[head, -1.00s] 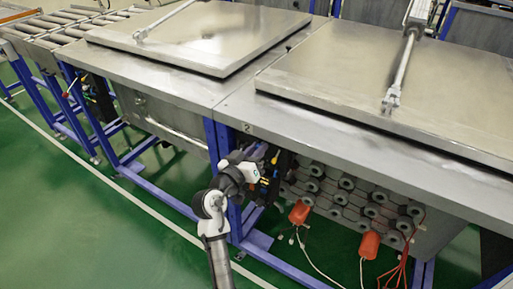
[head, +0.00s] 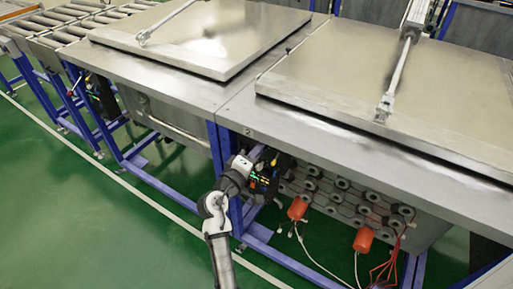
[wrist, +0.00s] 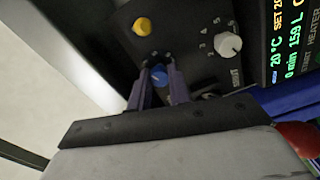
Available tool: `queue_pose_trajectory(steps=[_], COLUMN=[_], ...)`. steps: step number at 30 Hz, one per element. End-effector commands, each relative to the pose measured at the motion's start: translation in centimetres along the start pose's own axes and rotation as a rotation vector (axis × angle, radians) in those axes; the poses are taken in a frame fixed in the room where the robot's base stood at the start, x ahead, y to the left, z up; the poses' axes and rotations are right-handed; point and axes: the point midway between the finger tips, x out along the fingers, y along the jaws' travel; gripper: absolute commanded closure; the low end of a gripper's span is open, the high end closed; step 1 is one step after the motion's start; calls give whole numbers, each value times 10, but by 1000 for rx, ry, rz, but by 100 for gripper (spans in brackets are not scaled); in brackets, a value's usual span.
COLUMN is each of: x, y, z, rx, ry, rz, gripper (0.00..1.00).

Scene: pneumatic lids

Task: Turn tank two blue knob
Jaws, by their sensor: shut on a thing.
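The blue knob (wrist: 159,75) is on a dark control panel (wrist: 185,50) in the wrist view. My gripper (wrist: 159,80) has its two fingers on either side of this knob and is shut on it. The fingers hide part of its sides. In the head view, my gripper (head: 257,172) is at the front of the tank marked 2 (head: 249,132), below its top edge. The knob cannot be made out there, as my wrist covers that part of the panel.
A yellow knob (wrist: 142,26) and a white dial (wrist: 228,44) sit near the blue knob. A lit display (wrist: 288,45) is to the right. A blue frame post (head: 215,150) stands beside my arm. Orange parts (head: 297,208) with cables hang at right.

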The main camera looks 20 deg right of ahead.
Motion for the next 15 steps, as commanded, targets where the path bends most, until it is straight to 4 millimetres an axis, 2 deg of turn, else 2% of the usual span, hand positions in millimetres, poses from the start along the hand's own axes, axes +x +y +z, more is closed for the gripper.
queue_pose_trajectory(steps=[6,15], x=[0,0], y=[0,-1], z=[0,0], rx=[-116,-183], ry=[0,1], rz=[-2,-1], gripper=[100,100])
